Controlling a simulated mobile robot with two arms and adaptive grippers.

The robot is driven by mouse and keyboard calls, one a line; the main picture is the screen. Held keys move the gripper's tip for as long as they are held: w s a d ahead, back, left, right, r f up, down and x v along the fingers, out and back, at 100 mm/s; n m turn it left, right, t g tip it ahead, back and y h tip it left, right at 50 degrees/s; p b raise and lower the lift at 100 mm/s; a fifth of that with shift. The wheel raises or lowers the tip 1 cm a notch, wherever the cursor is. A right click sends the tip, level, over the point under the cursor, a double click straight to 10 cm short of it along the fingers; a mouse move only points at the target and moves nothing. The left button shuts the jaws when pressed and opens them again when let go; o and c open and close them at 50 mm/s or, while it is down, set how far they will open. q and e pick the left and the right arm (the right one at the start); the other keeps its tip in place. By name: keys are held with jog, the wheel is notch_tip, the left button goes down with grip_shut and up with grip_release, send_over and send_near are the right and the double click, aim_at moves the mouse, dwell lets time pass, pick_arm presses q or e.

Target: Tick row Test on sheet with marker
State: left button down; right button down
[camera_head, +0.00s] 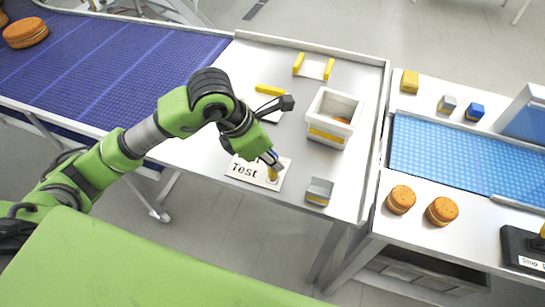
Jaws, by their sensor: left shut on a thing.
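The white sheet (257,181) lies near the front edge of the metal table, with the word "Test" printed on its left part. My left gripper (273,164) is over the right part of the sheet and shut on the marker (272,174). No tick mark can be made out. My right gripper is not in view.
A white bin (327,138) with a round item inside stands right of my left gripper. A grey block (319,191) sits near the front edge. A blue conveyor (110,65) runs left; a blue mat (455,155) and two rounds lie right.

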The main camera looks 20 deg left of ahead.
pick_arm(q)
jog(key=shift+s, duration=0.1)
jog(key=shift+r+p, duration=2)
jog(key=shift+r, duration=1.5)
jog(key=shift+a+f, duration=0.1)
